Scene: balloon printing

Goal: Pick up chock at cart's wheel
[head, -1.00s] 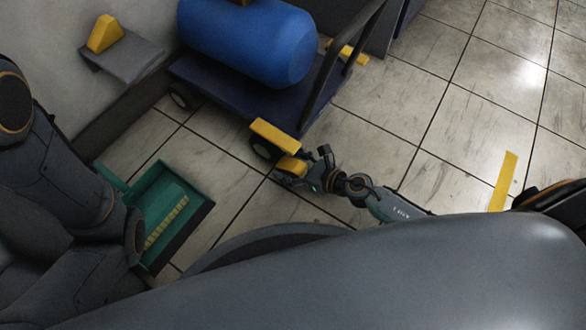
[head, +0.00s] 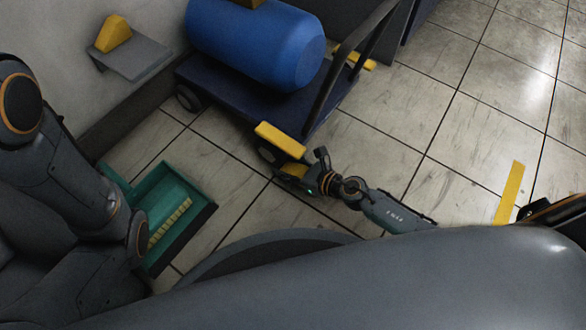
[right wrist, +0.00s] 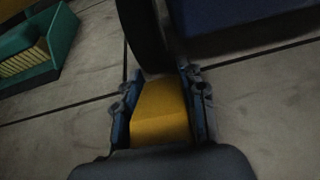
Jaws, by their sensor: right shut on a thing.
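The cart (head: 235,98) has a dark blue deck and carries a blue tank (head: 255,42). Its near wheel (head: 268,152) sits under a yellow corner piece (head: 280,139). A yellow wedge-shaped chock (head: 294,170) is on the floor side of this wheel. My right gripper (head: 300,180) is at the chock, partly covering it. In the right wrist view the chock (right wrist: 160,112) lies between the two fingers, and the gripper is shut on it. The dark wheel (right wrist: 145,35) is just beyond the chock, very close or touching. My left arm shows at the left, but its gripper is not visible.
A green tray (head: 182,192) with a yellow strip stands on the tiles at left. Another yellow wedge (head: 113,34) sits on a grey wall shelf (head: 135,58). A yellow floor strip (head: 509,193) lies at right. Tiles right of the cart are clear.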

